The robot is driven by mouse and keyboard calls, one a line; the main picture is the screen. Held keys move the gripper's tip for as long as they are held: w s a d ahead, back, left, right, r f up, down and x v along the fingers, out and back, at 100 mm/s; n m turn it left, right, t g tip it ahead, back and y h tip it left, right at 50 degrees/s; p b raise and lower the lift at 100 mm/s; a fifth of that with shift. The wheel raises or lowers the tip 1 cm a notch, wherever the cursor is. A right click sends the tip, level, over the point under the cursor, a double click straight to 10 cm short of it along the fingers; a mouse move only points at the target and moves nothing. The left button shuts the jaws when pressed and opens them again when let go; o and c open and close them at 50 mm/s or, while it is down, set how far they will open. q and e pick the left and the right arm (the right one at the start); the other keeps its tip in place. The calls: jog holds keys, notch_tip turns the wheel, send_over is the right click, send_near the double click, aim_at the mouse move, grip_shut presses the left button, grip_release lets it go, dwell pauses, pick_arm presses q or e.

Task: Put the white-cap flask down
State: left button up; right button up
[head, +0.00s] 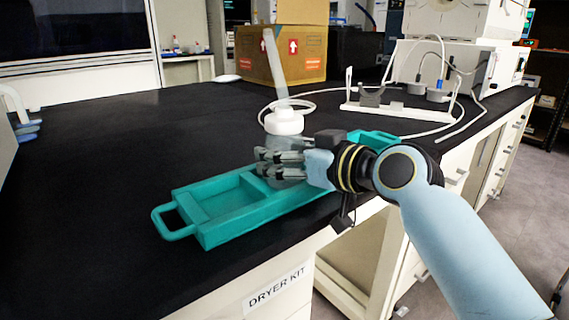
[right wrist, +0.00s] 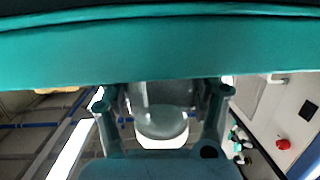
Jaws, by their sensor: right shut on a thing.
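The white-cap flask (head: 284,122) stands roughly upright at the teal tray, its white cap and a slanted clear tube showing above my right gripper (head: 270,160). My right gripper reaches in from the right and is shut on the flask's clear body. In the right wrist view the flask's rounded glass (right wrist: 160,118) lies between the two fingers. The teal tray (head: 222,232) lies along the front edge of the black bench, with an empty compartment at its left end. Fingers hide much of the flask; whether its base touches the tray I cannot tell. My left gripper is not in view.
A cardboard box (head: 305,55) stands behind the flask. A white rack (head: 395,108) with grey-capped parts and looping white tubing is at the back right, near a white machine (head: 470,65). The black bench top (head: 90,180) left of the tray is clear.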

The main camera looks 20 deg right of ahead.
jog(key=shift+f, duration=0.2)
jog(key=shift+f, duration=0.1)
jog(key=o, duration=1)
jog(key=shift+f, duration=0.15)
jog(key=o, duration=0.5)
jog(key=shift+r, duration=0.25)
jog(key=p+v, duration=0.2)
jog(key=v, duration=1)
